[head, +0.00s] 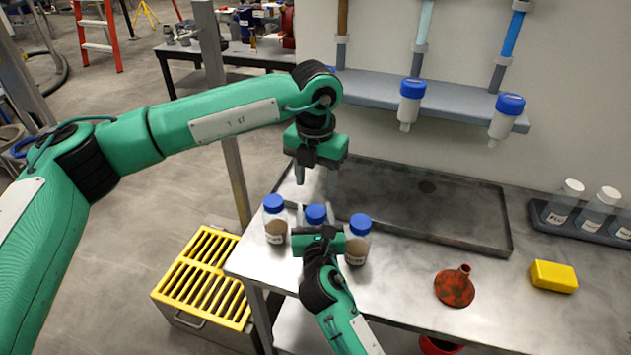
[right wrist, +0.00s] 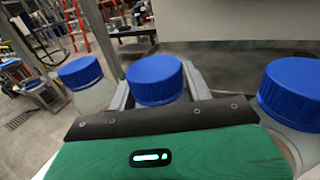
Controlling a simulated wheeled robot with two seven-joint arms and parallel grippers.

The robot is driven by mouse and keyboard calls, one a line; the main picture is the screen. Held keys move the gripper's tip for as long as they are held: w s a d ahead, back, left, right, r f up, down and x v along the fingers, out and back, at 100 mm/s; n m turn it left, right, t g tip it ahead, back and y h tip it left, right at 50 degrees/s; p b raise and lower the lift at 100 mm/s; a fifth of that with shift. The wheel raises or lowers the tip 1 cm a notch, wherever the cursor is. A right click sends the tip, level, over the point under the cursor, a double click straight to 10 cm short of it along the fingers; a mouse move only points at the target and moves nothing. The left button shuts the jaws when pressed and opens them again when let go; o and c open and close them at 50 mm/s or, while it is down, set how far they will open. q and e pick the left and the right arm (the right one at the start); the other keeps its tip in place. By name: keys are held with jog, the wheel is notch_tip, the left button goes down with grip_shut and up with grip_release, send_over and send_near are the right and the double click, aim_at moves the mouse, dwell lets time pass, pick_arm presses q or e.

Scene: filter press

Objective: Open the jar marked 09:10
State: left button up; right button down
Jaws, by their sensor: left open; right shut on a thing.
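Three jars with blue lids stand in a row near the table's left front: a left jar (head: 275,228), a middle jar (head: 315,213) and a right jar (head: 358,243). The 09:10 mark cannot be read on any of them. My right gripper (head: 317,222) is shut on the middle jar; in the right wrist view its fingers flank the middle jar's blue lid (right wrist: 154,81), which is still on. My left gripper (head: 316,190) is open and empty, pointing down above the middle jar. My right gripper hides most of that jar's body.
A shallow dark tray (head: 470,242) lies behind the jars. A reddish funnel (head: 455,287) and a yellow sponge (head: 554,276) lie at the right. White-capped bottles (head: 562,203) stand in a rack.

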aim_at(316, 210)
pick_arm(q)
jog(key=m, duration=0.9)
jog(key=shift+m, duration=0.3)
jog(key=m, duration=0.4)
jog(key=shift+m, duration=0.4)
jog(key=m, duration=0.4)
jog(key=shift+m, duration=0.3)
jog(key=m, duration=0.4)
jog(key=shift+m, duration=0.4)
jog(key=m, duration=0.4)
jog(key=shift+m, duration=0.3)
jog(key=m, duration=0.4)
jog(key=shift+m, duration=0.4)
jog(key=m, duration=0.5)
jog(key=shift+f+m, duration=0.3)
jog(key=shift+m, duration=0.1)
notch_tip(316, 210, down, 7)
jog(key=shift+f, duration=0.2)
